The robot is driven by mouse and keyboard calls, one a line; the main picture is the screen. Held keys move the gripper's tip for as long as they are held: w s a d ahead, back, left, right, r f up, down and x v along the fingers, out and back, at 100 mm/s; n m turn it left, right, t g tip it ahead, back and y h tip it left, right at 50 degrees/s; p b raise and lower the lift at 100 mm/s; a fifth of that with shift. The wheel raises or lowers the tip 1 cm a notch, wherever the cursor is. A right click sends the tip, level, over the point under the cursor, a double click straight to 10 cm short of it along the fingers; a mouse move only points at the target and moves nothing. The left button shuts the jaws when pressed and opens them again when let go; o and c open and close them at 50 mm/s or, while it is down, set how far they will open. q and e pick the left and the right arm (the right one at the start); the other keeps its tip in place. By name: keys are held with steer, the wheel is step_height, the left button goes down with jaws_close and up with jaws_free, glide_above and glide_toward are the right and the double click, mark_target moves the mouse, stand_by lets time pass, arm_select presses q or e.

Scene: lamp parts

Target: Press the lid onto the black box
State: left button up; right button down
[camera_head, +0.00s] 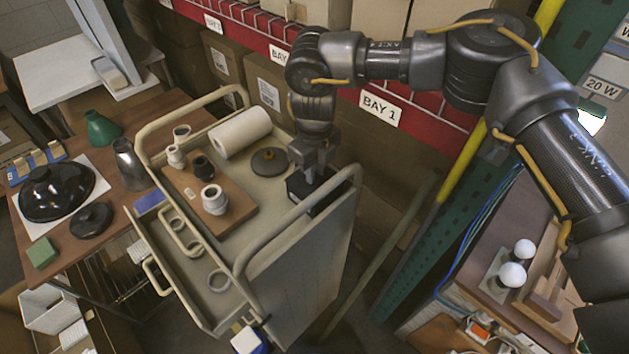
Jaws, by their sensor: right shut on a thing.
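The black box (328,202) stands on the top of the beige cart, near its right end rail. My right gripper (314,178) points down directly over the box, its fingers shut at the top of it. The thing in the fingers looks like the lid, mostly hidden by the gripper. I cannot tell whether the lid sits flush on the box. My left gripper is out of view.
The cart (285,202) also holds a white roll (240,132), a dark round disc (269,161) and a brown board (235,212) with white and black fittings. The cart's rail (300,225) runs close in front of the box. Shelving stands behind.

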steer(key=shift+f, duration=0.2)
stand_by(0.6)
steer(key=c, duration=1.3)
jaws_free()
step_height(320, 180, up, 11)
steer(key=b, duration=0.3)
steer(key=shift+f, duration=0.1)
